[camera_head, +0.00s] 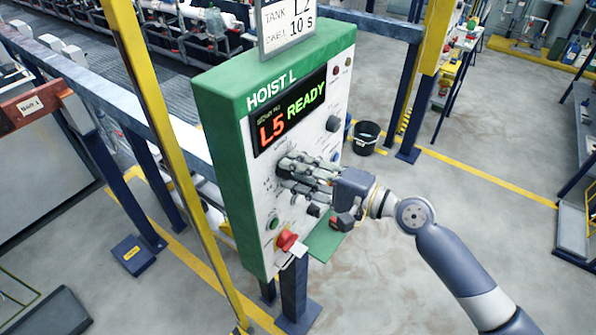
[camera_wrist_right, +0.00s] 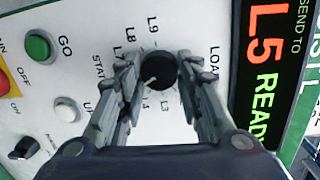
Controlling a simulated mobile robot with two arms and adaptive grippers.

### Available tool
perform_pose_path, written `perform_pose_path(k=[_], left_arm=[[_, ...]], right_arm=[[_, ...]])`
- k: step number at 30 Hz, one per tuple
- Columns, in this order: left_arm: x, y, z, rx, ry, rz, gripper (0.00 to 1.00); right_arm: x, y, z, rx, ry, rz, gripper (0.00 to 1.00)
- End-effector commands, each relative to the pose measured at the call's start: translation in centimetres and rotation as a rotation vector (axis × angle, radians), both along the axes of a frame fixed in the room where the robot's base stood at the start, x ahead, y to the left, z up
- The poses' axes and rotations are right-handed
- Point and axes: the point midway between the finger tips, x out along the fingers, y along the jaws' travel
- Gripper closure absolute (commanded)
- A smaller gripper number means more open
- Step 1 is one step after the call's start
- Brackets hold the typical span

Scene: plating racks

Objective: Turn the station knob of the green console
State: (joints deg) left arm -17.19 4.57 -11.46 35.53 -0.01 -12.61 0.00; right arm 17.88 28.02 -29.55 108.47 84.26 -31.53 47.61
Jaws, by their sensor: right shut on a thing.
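The green console (camera_head: 216,130) stands in the middle of the head view, with a white face marked HOIST L. Its display (camera_head: 288,111) reads "L5 READY". The station knob (camera_wrist_right: 158,72) is black and round, with a light pointer line and labels such as L8, L9, L3 and LOAD around it in the wrist view. My right gripper (camera_wrist_right: 152,82) has its fingers on both sides of the knob and is shut on it. In the head view my right gripper (camera_head: 292,172) covers the knob. My left gripper is not in view.
The console face also has a green GO button (camera_wrist_right: 38,46), a white button (camera_wrist_right: 66,109), a small black knob (camera_wrist_right: 24,148) and a red switch (camera_head: 287,239). A yellow post (camera_head: 160,130) stands left of the console. A black bucket (camera_head: 366,138) stands behind it.

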Motion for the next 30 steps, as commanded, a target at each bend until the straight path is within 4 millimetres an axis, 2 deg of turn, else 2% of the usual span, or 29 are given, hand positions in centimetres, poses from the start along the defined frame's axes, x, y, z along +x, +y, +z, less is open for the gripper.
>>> perform_pose_path(k=[8, 9, 11, 12, 23, 26, 30], left_arm=[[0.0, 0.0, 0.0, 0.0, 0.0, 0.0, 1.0], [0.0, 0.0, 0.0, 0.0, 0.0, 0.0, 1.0], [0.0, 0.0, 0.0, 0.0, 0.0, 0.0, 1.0], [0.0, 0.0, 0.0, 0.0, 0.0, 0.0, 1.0], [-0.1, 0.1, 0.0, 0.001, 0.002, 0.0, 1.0], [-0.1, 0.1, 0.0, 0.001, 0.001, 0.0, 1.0], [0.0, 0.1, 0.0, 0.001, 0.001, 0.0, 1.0]], right_arm=[[0.0, 0.0, 0.0, 0.0, 0.0, -0.001, 0.91], [0.0, 0.0, 0.0, 0.0, 0.0, -0.001, 0.63], [0.0, 0.0, 0.0, 0.0, 0.0, -0.001, 0.49], [0.0, 0.0, 0.0, 0.0, 0.0, -0.001, 0.46], [-0.1, -0.3, 0.0, -0.001, 0.0, -0.001, 0.46], [-0.6, -1.2, 0.0, -0.002, 0.001, -0.002, 0.46], [-2.0, -3.5, 0.0, -0.004, 0.003, -0.003, 0.46]])
